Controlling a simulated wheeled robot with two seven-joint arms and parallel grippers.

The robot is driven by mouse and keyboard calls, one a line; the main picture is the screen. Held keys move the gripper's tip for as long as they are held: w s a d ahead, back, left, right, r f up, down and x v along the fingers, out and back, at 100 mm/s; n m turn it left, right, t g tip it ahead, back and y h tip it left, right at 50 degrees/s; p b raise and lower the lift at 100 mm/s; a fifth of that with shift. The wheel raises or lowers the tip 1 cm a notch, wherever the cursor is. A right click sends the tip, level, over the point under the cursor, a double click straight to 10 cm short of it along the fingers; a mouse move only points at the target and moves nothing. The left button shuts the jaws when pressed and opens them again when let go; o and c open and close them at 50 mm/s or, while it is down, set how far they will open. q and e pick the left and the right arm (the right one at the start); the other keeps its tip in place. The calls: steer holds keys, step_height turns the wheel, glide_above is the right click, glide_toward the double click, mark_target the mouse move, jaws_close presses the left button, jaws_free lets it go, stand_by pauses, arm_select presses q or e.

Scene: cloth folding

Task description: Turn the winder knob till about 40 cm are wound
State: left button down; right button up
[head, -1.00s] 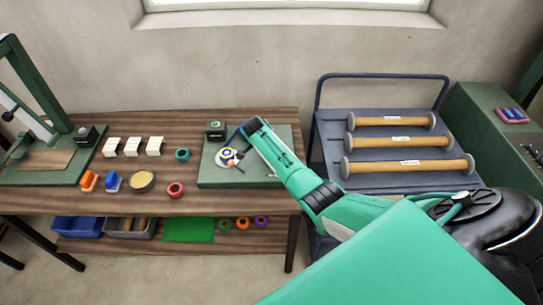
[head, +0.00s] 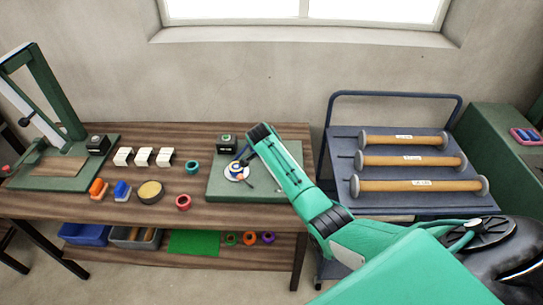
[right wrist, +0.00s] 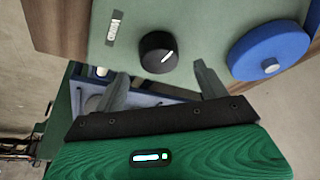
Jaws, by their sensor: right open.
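The winder stands on a green base board (head: 285,155) at the right end of the wooden bench. Its round white, blue and yellow part (head: 237,171) shows beside my right arm's end. In the right wrist view a black knob (right wrist: 157,54) with a white mark sits on the green surface, and a blue disc (right wrist: 270,50) lies to its right. My right gripper (right wrist: 162,72) is open and empty, its two fingers apart with the knob just beyond and between their tips. I cannot tell whether they touch it. In the head view the fingers are mostly hidden. My left gripper is out of view.
A small black box (head: 227,143) stands at the board's back left. White blocks (head: 143,157), coloured rolls (head: 183,202) and a green stand (head: 65,183) are further left. A blue cart (head: 346,175) with wooden rollers stands to the right.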

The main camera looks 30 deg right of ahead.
steer(key=b+v, duration=0.2)
steer(key=v, duration=0.7)
